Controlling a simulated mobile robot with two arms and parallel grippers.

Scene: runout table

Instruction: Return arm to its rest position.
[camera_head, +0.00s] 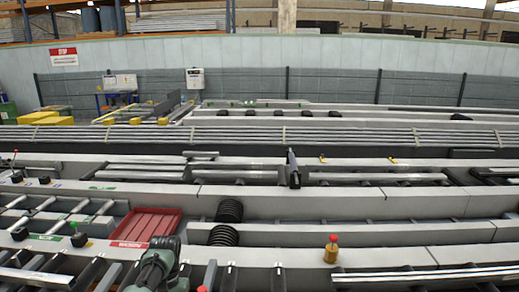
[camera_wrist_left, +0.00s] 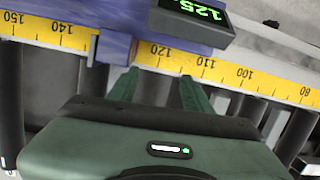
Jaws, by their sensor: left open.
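My left gripper (camera_wrist_left: 157,80) is dark green and shows in the left wrist view. Its two fingers are apart with nothing between them. The fingertips are close to the lower edge of a yellow measuring scale (camera_wrist_left: 262,84), near the 120 mark and beside a blue-purple block (camera_wrist_left: 115,47). I cannot tell whether they touch either one. A dark readout (camera_wrist_left: 195,17) with green digits sits above the scale. In the head view a green part of my arm shows at the bottom, left of centre; its fingertips cannot be made out. My right gripper is not in view.
A red tray (camera_head: 147,224) sits on the left of the grey runout table (camera_head: 285,238). Rollers and long bars (camera_head: 260,134) run across behind.

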